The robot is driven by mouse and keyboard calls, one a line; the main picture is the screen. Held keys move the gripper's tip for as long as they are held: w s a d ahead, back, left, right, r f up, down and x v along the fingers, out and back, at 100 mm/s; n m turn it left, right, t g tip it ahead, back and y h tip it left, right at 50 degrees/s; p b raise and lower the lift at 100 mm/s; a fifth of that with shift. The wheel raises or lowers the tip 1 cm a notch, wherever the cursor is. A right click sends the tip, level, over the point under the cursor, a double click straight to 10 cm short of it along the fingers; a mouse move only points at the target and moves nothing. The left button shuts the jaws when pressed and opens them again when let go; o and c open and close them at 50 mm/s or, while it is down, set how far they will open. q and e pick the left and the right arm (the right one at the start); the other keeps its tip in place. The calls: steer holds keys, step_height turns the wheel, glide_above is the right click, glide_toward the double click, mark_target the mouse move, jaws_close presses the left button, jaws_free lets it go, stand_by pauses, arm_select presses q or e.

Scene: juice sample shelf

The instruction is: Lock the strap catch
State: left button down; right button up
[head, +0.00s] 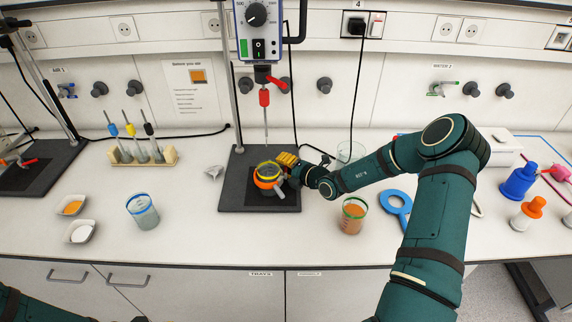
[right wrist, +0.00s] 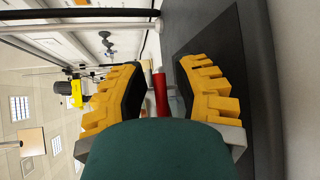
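In the head view, a beaker (head: 268,170) with a yellow-green rim stands on the black stand base (head: 230,197) below the stirrer. An orange strap (head: 262,184) goes around it. A pale grey piece (head: 279,192) sticks out at its front right; I cannot tell whether the catch is closed. My right gripper (head: 287,160) is at the right side of the beaker, its yellow fingers close to the rim. In the right wrist view its fingers (right wrist: 157,90) are apart, with a dark red cylindrical piece (right wrist: 160,96) between them, not clearly gripped. My left gripper is not in view.
The stirrer (head: 258,30) hangs above, with a red lever (head: 277,83) and a shaft. Another beaker (head: 143,212) stands left. The front counter between is clear.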

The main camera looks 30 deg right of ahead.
stand_by(0.3)
step_height(320, 180, up, 10)
steer(key=shift+a+f, duration=0.1)
steer(key=shift+a, duration=0.05)
stand_by(0.3)
stand_by(0.4)
